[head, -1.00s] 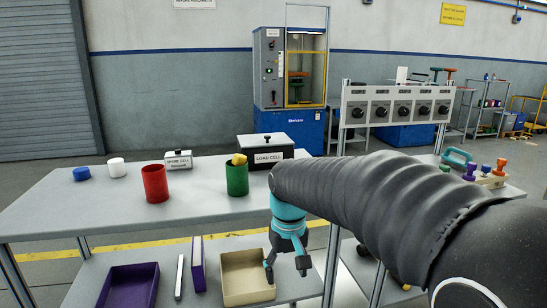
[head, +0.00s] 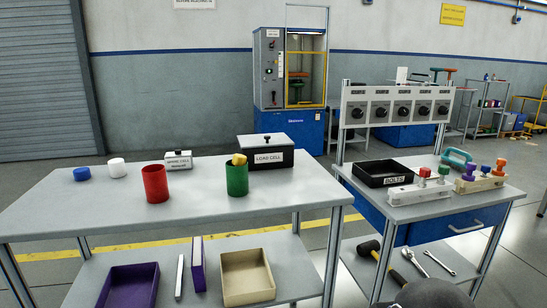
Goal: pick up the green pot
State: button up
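The green pot (head: 237,180) is an open-topped cylinder standing upright on the left table, near its right end. A yellow piece (head: 239,159) sticks up out of its top. The red pot (head: 155,184) stands to its left, apart from it. My gripper is out of the head view; only a dark rounded bit, likely of my arm, shows at the bottom edge right of the middle.
Behind the green pot is a black box labelled LOAD CELL (head: 266,155). A small white box (head: 178,160) and blue and white caps sit further left. The table's front (head: 90,210) is clear. A second table at right holds a BOLTS tray (head: 383,173).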

aim_at(237, 177)
jog(key=u, duration=2.65)
jog(key=k, duration=0.6)
jog(key=z, duration=0.55)
